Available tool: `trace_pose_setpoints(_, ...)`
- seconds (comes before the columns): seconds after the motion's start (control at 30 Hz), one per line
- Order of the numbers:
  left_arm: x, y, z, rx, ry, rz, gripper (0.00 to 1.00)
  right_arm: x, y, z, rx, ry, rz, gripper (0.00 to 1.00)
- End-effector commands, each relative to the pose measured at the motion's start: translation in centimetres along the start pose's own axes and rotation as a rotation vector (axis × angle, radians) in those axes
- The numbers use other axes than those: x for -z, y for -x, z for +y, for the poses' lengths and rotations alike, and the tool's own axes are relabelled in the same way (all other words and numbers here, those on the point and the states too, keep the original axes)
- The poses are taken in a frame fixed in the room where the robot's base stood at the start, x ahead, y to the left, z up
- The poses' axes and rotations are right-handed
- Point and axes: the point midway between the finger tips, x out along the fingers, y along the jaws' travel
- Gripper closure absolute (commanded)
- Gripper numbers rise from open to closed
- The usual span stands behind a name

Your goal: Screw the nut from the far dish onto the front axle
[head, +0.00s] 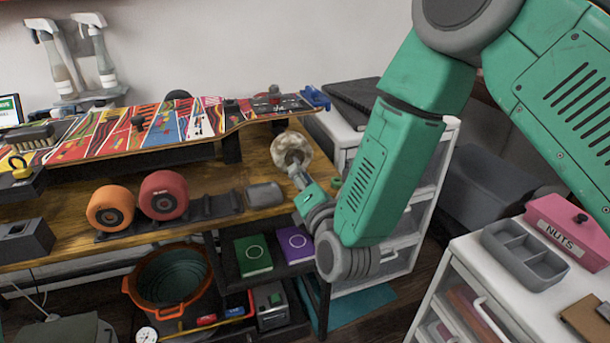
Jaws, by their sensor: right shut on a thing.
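The skateboard deck (178,128), with its bright patterned underside up, lies across a stand on the wooden bench. A cream and brown wheel (284,146) sits by its right end, where the front axle seems to be; the axle itself is hidden. My right gripper (296,166) reaches in from the right and is shut against the wheel's outer face. The nut between its fingers is too small to make out. A grey three-part dish (525,258) stands on the white cabinet at the right. I cannot tell which dish is the far one. My left gripper is out of view.
An orange wheel (110,208) and a red wheel (164,195) stand in a dark rack at the bench front. A pink NUTS box (569,231) is at the right. An orange bucket (170,283) stands below the bench.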

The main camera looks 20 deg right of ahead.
Motion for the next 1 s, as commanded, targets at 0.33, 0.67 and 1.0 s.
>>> trace_pose_setpoints(0.33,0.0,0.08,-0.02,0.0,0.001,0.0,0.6,-0.41,-0.12,-0.44,0.0,-0.007,-0.001,0.98)
trace_pose_setpoints(0.67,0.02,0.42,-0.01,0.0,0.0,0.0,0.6,-0.13,-0.97,-0.13,0.0,-0.002,-0.001,0.98)
trace_pose_setpoints(1.0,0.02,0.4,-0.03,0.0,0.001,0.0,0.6,-0.28,-0.95,-0.3,0.001,-0.005,-0.001,0.98)
